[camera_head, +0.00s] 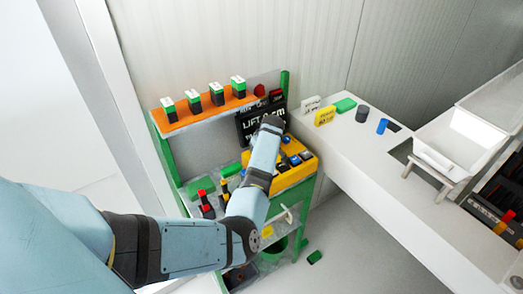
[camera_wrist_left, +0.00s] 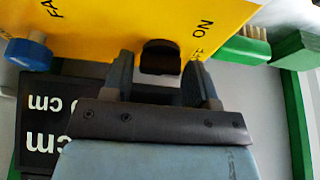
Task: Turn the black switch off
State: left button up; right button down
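My left gripper (camera_wrist_left: 160,75) is open, with one finger to each side of the switch. The fingertips are close to the panel; I cannot tell whether they touch the switch. In the head view the yellow control box (camera_head: 297,177) stands on the green-framed cart, and my left arm hides part of it and my left gripper's fingers. My right gripper is not in view.
A blue knob (camera_wrist_left: 28,54) is on the panel's left in the wrist view. A black display sign (camera_head: 250,122) stands behind the box. A white counter (camera_head: 390,185) carries small objects and a white tray (camera_head: 455,143). Several green-black blocks line the orange shelf (camera_head: 205,115).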

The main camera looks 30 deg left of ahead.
pick_arm(q)
jog(key=shift+r, duration=0.1)
jog(key=shift+d+r, duration=0.2)
jog(key=shift+r, duration=0.1)
jog(key=b+v, duration=0.2)
jog(key=v, duration=1.1)
jog(key=shift+s, duration=0.1)
jog(key=shift+f, duration=0.1)
